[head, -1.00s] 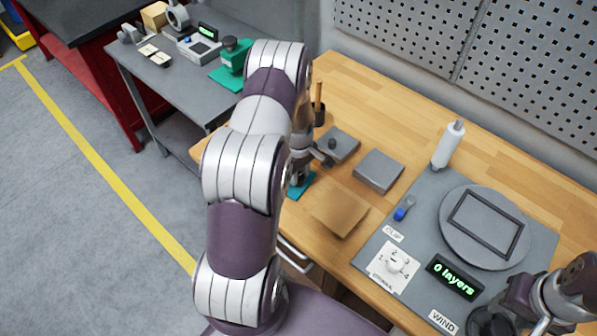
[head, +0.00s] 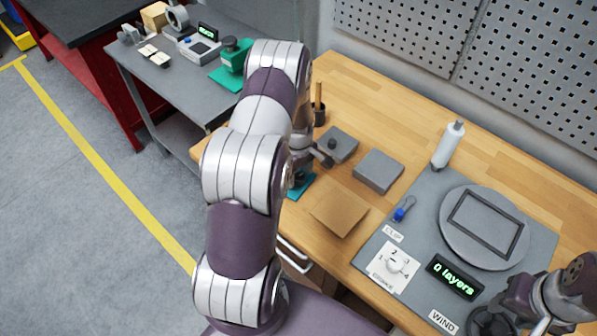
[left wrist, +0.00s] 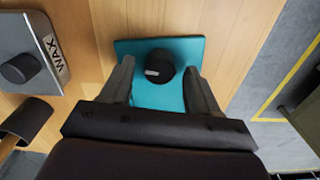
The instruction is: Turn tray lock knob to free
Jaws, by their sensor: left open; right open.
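A round black knob (left wrist: 159,66) with a pale mark on its left side stands on a teal plate (left wrist: 165,97) in the left wrist view. My left gripper (left wrist: 160,70) is open, with one finger on each side of the knob. Gaps show between the fingers and the knob. In the head view the teal plate (head: 306,184) lies at the bench's left edge, partly hidden by my left arm and gripper (head: 298,178). My right gripper (head: 512,305) is at the lower right, near the WIND label.
A grey WAX block (left wrist: 25,55) lies left of the teal plate in the left wrist view. The bench also holds a grey block (head: 379,171), a brown sheet (head: 339,212), and a grey panel with a turntable (head: 457,252) and a "0 layers" display (head: 454,277).

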